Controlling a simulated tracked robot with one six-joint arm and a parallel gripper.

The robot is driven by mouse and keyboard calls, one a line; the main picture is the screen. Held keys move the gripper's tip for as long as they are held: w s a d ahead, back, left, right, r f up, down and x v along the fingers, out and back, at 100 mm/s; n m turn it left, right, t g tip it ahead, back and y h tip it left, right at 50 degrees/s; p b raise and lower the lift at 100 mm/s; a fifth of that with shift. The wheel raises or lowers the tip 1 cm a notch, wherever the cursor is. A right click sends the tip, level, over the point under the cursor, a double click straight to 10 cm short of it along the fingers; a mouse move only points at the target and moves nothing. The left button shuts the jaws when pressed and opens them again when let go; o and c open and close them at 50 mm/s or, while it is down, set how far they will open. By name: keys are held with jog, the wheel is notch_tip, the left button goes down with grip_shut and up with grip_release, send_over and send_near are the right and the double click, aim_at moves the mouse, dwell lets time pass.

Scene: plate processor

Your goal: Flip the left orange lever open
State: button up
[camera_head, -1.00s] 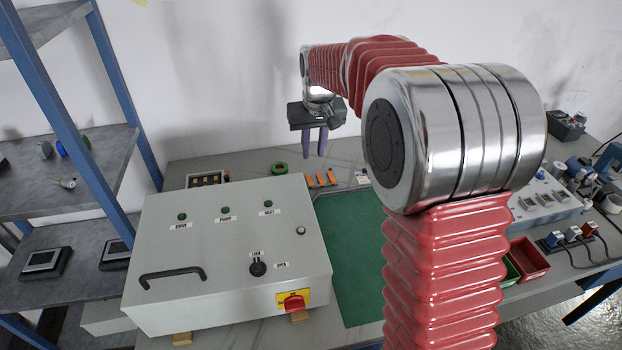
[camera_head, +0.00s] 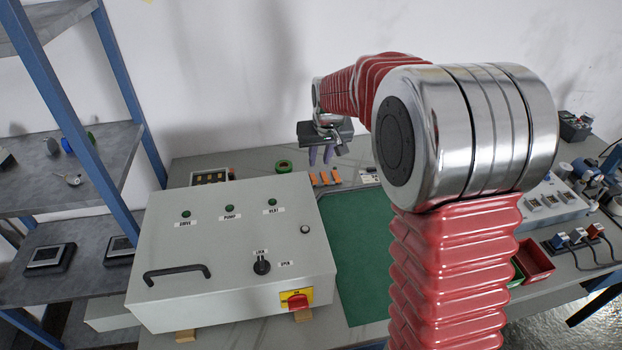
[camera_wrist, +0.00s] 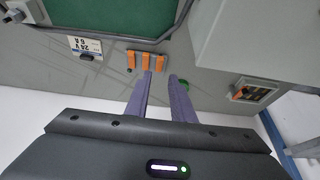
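A row of three orange levers (camera_head: 324,178) stands on the bench behind the green mat. The left lever (camera_head: 313,179) is the one closest to the grey cabinet; in the wrist view it is the rightmost orange lever (camera_wrist: 160,62). My gripper (camera_head: 320,163) is above and just behind the row, its purple fingers pointing down. In the wrist view my gripper (camera_wrist: 161,74) is open and empty, with the left lever showing just beyond the gap between its fingertips. The fingers look apart from the levers. I cannot tell the left lever's exact tilt.
A large grey control cabinet (camera_head: 225,250) stands close on the left. A green ring (camera_head: 283,166) and a small panel box (camera_head: 210,176) lie behind it. The green mat (camera_head: 355,240) is bare. A red bin (camera_head: 534,261) stands at the right.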

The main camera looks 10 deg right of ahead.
aim_at(315, 180)
jog(key=x, duration=1.3)
jog(key=shift+s, duration=0.1)
